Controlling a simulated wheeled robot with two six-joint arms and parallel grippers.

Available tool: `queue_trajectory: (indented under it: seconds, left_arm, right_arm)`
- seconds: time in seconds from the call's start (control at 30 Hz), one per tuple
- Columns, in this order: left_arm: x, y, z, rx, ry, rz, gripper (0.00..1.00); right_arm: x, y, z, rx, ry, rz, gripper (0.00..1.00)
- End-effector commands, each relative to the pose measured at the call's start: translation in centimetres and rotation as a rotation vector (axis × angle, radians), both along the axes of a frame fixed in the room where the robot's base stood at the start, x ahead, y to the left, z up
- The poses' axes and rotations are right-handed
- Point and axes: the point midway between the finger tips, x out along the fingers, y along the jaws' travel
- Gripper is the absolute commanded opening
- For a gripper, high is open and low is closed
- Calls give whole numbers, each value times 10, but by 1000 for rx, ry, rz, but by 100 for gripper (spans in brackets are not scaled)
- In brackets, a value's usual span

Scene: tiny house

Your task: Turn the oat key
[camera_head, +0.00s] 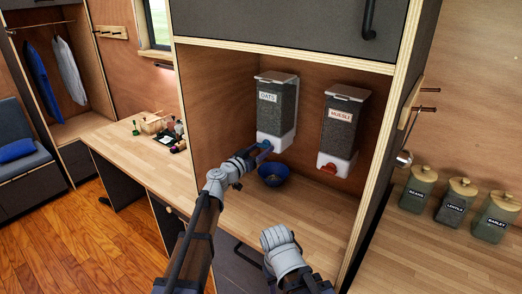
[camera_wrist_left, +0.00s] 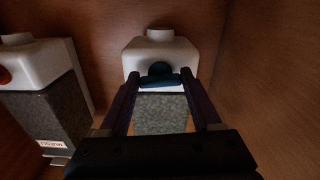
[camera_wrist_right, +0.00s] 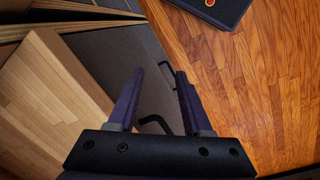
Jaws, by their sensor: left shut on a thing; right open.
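The oats dispenser (camera_head: 276,105) hangs on the back wall of the niche, with a white lid, grey see-through body and white base. Its blue key (camera_head: 265,145) is at the front of the base, partly hidden by my left gripper (camera_head: 257,150). In the left wrist view the blue key (camera_wrist_left: 159,80) lies between the fingertips of my left gripper (camera_wrist_left: 159,84), which is shut on it. A dark blue bowl (camera_head: 273,175) stands on the counter below the dispenser. My right gripper (camera_wrist_right: 154,80) is open and empty, in front of the counter.
The muesli dispenser (camera_head: 343,130) with a red key (camera_head: 328,168) hangs to the right. Jars labelled beans, lentils and barley (camera_head: 455,205) stand on the right counter. A small tray of items (camera_head: 167,135) is on the left desk. The niche's side wall (camera_head: 375,175) bounds the space.

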Motion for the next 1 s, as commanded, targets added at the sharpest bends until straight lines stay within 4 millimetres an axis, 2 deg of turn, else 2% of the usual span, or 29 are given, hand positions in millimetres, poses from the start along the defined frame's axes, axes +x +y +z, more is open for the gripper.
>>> queue_trajectory:
  seconds: [0.3, 0.8, 0.83, 1.0]
  left_arm:
    - [-1, 0, -1, 76, -53, -3, 9]
    - [-1, 0, -1, 87, -61, -3, 9]
    - [-1, 0, -1, 87, -61, -3, 68]
    - [-1, 0, -1, 85, -61, -2, 87]
  right_arm:
    - [0, 0, -1, 0, 0, 0, 50]
    - [0, 0, -1, 0, 0, 0, 50]
    - [0, 0, -1, 0, 0, 0, 50]
    - [0, 0, 0, 0, 0, 0, 50]
